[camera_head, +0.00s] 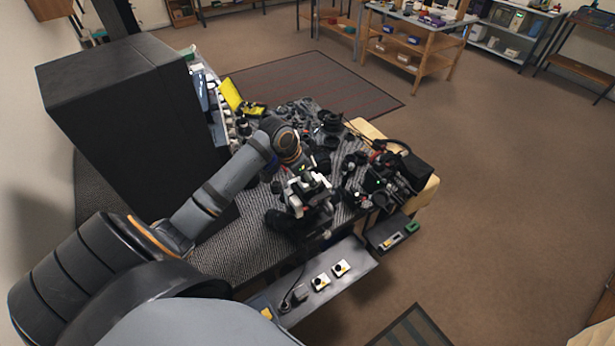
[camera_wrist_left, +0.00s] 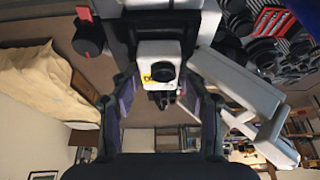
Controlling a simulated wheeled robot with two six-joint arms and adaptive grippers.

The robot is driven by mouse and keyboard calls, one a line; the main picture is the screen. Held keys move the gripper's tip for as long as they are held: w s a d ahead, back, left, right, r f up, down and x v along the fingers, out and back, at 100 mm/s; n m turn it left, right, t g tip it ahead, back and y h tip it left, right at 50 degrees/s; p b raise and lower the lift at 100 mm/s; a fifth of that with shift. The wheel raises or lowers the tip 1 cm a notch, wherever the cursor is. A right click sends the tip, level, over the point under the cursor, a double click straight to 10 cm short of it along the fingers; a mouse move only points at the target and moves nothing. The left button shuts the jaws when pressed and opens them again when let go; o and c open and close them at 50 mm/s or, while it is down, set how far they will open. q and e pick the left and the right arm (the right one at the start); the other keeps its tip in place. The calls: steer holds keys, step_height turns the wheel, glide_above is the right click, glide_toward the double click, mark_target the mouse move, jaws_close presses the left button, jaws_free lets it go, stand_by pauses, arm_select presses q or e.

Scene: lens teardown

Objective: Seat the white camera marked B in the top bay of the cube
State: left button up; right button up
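My left gripper (camera_head: 304,180) is over the crowded table, its arm coming in from the left. In the left wrist view, its two dark fingers (camera_wrist_left: 160,90) flank a white camera (camera_wrist_left: 158,55) with a round black lens and a small yellow label. The fingertips appear to press on its sides; the letter is too small to read. White angular parts (camera_wrist_left: 240,88) stand close beside the camera and may belong to the cube. The cube and its top bay cannot be made out clearly. My right gripper is not in view.
Two other white cameras (camera_head: 320,282) (camera_head: 341,268) sit on a grey shelf (camera_head: 355,275) at the table's front. Black lens parts (camera_head: 310,115) crowd the table behind the gripper. A tall black cabinet (camera_head: 120,100) stands at the left. Open floor lies to the right.

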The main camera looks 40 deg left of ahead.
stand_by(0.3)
arm_select(q)
steer(key=shift+a+r, duration=0.1)
steer(key=shift+r, duration=0.05)
steer(key=v, duration=1.1)
steer(key=shift+s+r, duration=0.25)
steer(key=shift+f, duration=0.1)
